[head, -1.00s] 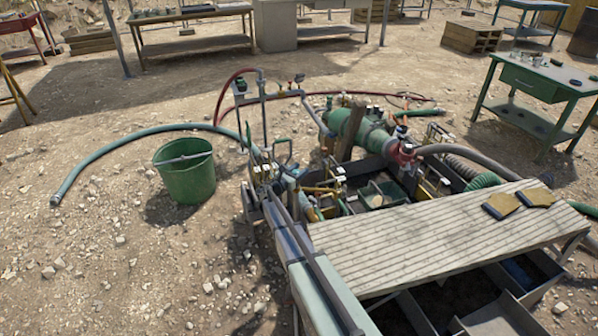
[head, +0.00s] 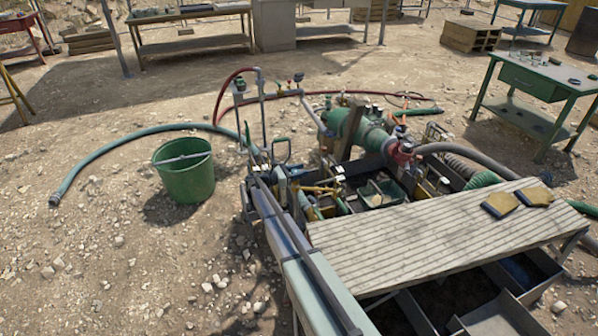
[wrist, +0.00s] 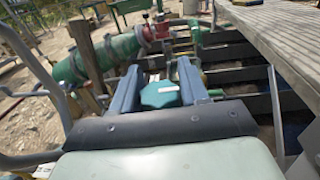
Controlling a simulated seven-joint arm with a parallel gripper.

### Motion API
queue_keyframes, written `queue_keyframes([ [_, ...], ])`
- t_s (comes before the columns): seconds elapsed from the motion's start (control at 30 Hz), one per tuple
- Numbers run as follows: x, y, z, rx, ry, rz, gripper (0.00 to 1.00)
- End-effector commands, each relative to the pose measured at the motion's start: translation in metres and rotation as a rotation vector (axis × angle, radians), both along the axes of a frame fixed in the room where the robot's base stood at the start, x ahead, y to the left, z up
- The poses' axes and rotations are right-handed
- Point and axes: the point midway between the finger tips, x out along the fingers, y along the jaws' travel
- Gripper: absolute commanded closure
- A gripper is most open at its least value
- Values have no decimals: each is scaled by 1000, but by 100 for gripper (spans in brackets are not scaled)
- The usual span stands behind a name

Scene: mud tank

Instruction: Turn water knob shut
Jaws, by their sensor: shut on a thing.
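A teal-green knob (wrist: 160,95) with a white mark beside it sits between the two blue fingers of my gripper (wrist: 159,84) in the wrist view. The fingers stand on either side of the knob and are shut on it. The knob's lower part and the contact faces are hidden by the finger mount. In the head view my arm reaches to the left part of the pipe and valve assembly (head: 300,165). The fingertips and the held knob are too small and covered to tell there.
A green bucket (head: 190,180) and a teal hose (head: 100,165) lie left of the assembly. A green pump (head: 360,130) stands behind it. A ridged grey board (head: 430,240) with two yellow-and-black pads covers the right side. Open gravel lies at the left.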

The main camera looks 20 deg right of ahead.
Motion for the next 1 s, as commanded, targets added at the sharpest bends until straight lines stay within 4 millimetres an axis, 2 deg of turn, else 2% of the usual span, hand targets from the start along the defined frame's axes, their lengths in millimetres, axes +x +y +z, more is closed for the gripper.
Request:
queue_keyframes([
  [0.63, -1, 0, 0, 0, 0, -63, 86],
  [0.67, -1, 0, 0, 0, 0, -63, 54],
  [0.87, -1, 0, 0, 0, 0, -62, 35],
  [1.0, -1, 0, 0, 0, 0, -62, 35],
])
